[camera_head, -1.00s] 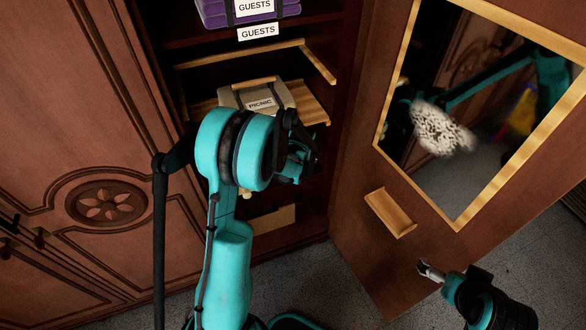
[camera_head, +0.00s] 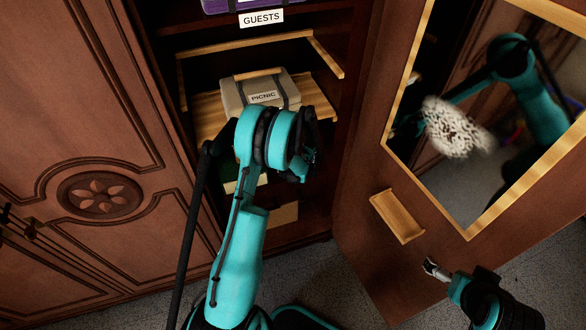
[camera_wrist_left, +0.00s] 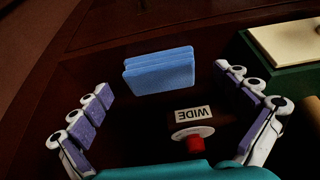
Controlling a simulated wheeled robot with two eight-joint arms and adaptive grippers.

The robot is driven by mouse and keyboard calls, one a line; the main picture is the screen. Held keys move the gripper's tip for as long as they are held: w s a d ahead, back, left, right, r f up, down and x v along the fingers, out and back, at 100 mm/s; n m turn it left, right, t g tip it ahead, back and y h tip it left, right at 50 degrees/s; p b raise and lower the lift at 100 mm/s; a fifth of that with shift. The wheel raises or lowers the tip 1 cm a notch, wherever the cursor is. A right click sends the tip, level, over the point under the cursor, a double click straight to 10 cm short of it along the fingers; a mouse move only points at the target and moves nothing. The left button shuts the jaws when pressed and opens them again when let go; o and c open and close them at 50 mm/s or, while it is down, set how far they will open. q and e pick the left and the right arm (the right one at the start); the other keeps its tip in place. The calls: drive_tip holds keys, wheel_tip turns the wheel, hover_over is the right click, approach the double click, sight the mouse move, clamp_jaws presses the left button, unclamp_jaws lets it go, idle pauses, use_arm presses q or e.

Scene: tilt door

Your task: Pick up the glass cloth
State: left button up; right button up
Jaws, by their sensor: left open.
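A blue folded cloth (camera_wrist_left: 160,72) stands on a dark surface in the left wrist view, and no label on it names it as the glass cloth. My left gripper (camera_wrist_left: 163,82) is open, with its purple-padded fingers spread on either side of the view and the cloth ahead between them, apart from both. In the head view my left arm reaches into the open cupboard and hides the gripper and the cloth. My right gripper (camera_head: 435,269) is low in front of the door; its jaws are too small to read.
A green box (camera_wrist_left: 275,70) stands to the right. A picnic case (camera_head: 260,92) sits on the shelf above. The open door carries a mirror (camera_head: 470,190) and a wooden ledge (camera_head: 398,216).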

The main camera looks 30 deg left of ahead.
use_arm(q)
drive_tip(key=b+x, duration=0.1)
drive_tip(key=x, duration=0.2)
drive_tip(key=shift+w+f, duration=0.15)
drive_tip(key=shift+f, duration=0.2)
drive_tip(key=shift+r, duration=0.1)
use_arm(e)
wheel_tip(320, 180, down, 2)
use_arm(q)
drive_tip(key=c, duration=1)
drive_tip(key=shift+r, duration=0.15)
use_arm(e)
drive_tip(key=shift+r, duration=0.15)
use_arm(q)
drive_tip(key=shift+r, duration=0.25)
drive_tip(key=shift+r+p, duration=0.5)
drive_tip(key=s+d, duration=1.1)
drive_tip(key=d, duration=0.2)
drive_tip(key=shift+s+d+f+b, duration=0.15)
drive_tip(key=shift+s+d+b, duration=0.15)
drive_tip(key=shift+s, duration=0.1)
use_arm(e)
drive_tip(key=shift+r, duration=0.25)
